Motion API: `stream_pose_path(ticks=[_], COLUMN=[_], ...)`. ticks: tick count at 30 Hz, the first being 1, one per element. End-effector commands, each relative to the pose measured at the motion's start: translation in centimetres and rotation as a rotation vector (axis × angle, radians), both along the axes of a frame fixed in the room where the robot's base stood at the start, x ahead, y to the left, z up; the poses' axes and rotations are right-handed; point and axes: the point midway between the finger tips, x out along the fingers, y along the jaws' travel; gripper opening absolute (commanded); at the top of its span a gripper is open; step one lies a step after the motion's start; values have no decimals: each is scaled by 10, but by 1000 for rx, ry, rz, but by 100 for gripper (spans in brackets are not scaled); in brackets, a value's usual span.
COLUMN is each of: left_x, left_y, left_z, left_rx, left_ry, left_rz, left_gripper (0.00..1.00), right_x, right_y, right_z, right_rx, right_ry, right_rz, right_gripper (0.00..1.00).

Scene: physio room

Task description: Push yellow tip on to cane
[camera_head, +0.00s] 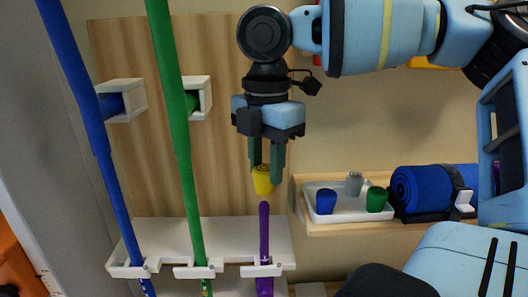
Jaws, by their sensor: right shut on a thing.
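My right gripper (266,165) points downward and is shut on the yellow tip (263,181). The yellow tip is held just above the upper end of a short purple cane (264,232). A small gap shows between the tip and the cane's end. The purple cane stands upright in the right-hand clip of the white shelf. A green cane (178,140) and a blue cane (92,130) stand to its left, both taller and leaning a little. My left gripper is not in view.
A white tray (333,212) on a wooden shelf holds blue (326,201), grey (354,183) and green (376,199) tips. A rolled blue mat (425,188) lies to its right. The white rack (218,232) holds the canes.

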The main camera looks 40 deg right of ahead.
Motion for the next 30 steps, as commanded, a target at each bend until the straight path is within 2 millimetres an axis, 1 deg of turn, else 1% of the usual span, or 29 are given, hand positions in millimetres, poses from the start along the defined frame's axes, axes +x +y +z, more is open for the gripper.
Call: stream_pose_path(ticks=[3, 9, 30], left_x=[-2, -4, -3], left_y=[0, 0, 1], left_z=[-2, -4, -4], left_rx=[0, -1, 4], left_ry=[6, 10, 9], left_rz=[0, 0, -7], left_gripper=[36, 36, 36], right_x=[0, 0, 0], right_y=[0, 0, 0], right_z=[-8, -15, -16], right_rx=[0, 0, 0], right_ry=[3, 2, 1], right_rz=[1, 1, 1], right_gripper=[5, 5, 5])
